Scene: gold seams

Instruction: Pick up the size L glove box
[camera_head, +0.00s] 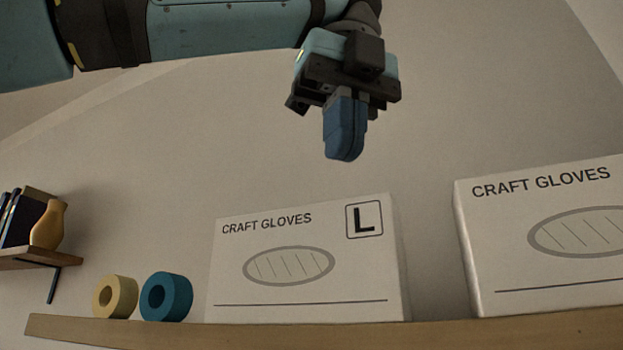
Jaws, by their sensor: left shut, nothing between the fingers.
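The size L glove box (300,285) is white, printed "CRAFT GLOVES" with a framed "L" at its upper right. It stands upright on a wooden shelf (200,335). My left gripper (345,155) points down above the box, apart from it, near the "L" side. Its blue fingers are shut with nothing between them. My right gripper is not in view.
A second "CRAFT GLOVES" box (545,240) stands to the right with a gap between; its size mark is out of frame. A yellow roll (105,297) and a teal roll (178,300) sit left of the L box. A small wall shelf (40,258) holds a gold vase (48,225) and books (22,215).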

